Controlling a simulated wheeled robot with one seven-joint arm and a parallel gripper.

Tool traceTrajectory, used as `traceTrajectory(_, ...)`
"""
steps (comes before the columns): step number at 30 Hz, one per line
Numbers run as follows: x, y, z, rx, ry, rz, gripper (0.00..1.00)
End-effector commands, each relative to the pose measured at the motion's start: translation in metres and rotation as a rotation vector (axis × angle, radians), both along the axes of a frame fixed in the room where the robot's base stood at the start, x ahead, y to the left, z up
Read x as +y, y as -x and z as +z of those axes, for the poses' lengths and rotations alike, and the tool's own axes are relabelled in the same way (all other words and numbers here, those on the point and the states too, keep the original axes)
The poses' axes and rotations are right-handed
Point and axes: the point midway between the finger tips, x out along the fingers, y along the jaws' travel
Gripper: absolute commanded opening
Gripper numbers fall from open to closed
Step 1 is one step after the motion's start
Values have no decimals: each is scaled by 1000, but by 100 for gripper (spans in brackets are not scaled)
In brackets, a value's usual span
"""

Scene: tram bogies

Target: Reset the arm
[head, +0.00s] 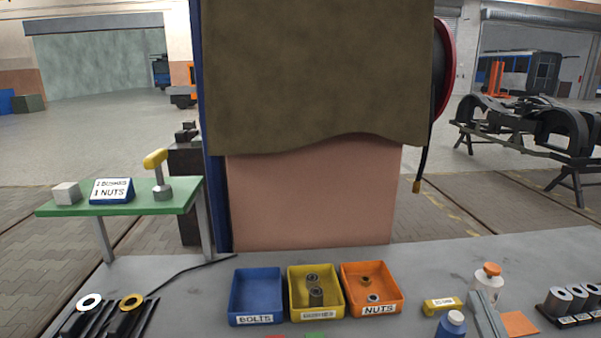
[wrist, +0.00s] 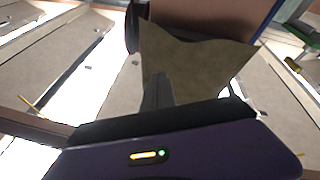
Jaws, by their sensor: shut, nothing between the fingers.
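My gripper (wrist: 157,90) shows in the wrist view as dark fingers standing up from the dark purple wrist housing (wrist: 180,150). The fingers are together with nothing between them. Behind them hangs a drab olive cloth (wrist: 200,65), and the fingers look apart from it, though depth is hard to judge. The head view does not show my gripper. The same kind of olive sheet (head: 315,70) hangs over a pinkish panel (head: 312,195) at the centre of the head view.
Bottles (head: 487,280) and metal cylinders (head: 575,297) stand at right. A green shelf (head: 135,204) is at left.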

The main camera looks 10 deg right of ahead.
Motion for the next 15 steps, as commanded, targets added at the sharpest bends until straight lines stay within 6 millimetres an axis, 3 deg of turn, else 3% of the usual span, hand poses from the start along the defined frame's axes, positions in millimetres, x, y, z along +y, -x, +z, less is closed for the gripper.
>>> traceTrajectory(3,23,35,-33,51,-3,84,0)
traceTrajectory(15,75,163,-115,256,-182,236,0)
